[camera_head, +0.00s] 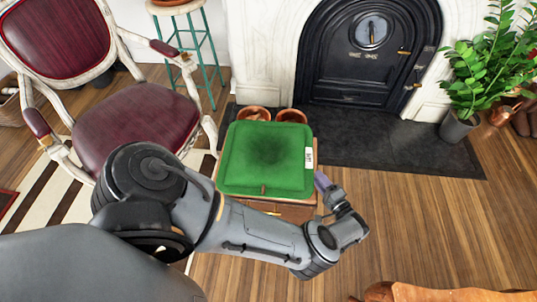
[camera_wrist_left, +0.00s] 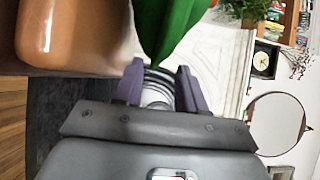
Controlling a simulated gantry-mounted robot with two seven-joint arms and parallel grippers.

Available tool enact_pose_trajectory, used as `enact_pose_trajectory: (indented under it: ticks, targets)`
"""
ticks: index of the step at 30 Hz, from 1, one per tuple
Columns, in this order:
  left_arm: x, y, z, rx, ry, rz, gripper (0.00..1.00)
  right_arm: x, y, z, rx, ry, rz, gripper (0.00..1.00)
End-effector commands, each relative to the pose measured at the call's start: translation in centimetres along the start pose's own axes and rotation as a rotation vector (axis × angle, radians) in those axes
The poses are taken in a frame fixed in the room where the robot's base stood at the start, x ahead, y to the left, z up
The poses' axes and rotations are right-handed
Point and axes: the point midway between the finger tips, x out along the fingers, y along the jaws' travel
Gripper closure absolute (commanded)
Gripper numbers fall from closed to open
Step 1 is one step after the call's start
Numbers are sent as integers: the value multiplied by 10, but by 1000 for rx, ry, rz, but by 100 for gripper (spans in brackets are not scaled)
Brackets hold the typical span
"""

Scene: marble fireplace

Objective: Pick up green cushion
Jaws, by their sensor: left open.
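The green cushion (camera_head: 266,155) lies flat on a small wooden table (camera_head: 314,196), with a white tag at its right edge. My left gripper (camera_head: 323,182) is at the cushion's lower right corner, with its purple fingertips close to that edge. In the left wrist view the cushion's green corner (camera_wrist_left: 166,22) hangs ahead of my open left gripper (camera_wrist_left: 160,82), roughly in line with the gap between the fingers. I cannot tell whether the fingers touch it. My right gripper is in neither view.
Terracotta pots (camera_head: 291,116) stand behind the cushion. A red armchair (camera_head: 135,125) is at the left. A black fireplace door (camera_head: 366,60) is behind, and a potted plant (camera_head: 462,125) is at the right.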

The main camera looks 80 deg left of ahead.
Motion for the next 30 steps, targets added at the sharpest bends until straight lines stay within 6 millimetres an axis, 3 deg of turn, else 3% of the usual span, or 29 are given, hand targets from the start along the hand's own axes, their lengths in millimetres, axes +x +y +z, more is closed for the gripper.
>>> enact_pose_trajectory:
  ticks: [9,18,27,30]
  targets:
    - [38,2,1,1,-1,-2,60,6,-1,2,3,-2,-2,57]
    - [42,2,1,1,0,-1,60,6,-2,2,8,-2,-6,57]
    - [42,2,1,1,0,-1,100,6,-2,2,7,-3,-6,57]
    - [42,2,1,1,0,0,100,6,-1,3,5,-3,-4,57]
